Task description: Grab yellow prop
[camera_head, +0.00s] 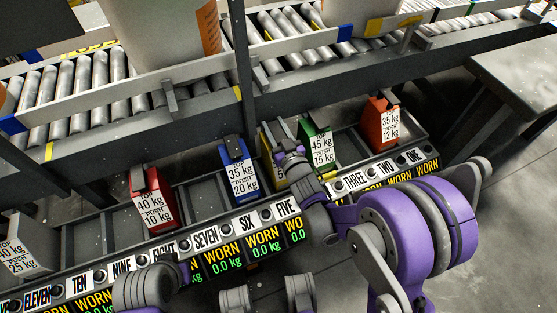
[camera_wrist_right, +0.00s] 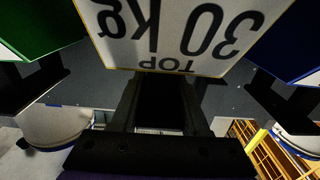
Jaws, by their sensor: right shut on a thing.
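The yellow prop (camera_head: 266,158) stands in the rack between the blue and green props, partly hidden behind my right gripper in the head view. My right gripper (camera_head: 288,148) is at its top, shut on it. In the right wrist view the prop's white label (camera_wrist_right: 180,28) with "TOP 30 kg" appears upside down, right in front of the right gripper's dark fingers (camera_wrist_right: 160,100). The exact contact is dark and hard to see. Part of my left arm shows at the bottom of the head view, but its fingers cannot be made out.
A blue prop (camera_head: 238,170) is to the left and a green prop (camera_head: 317,146) to the right, both close. A roller conveyor (camera_head: 90,85) with large pails runs behind.

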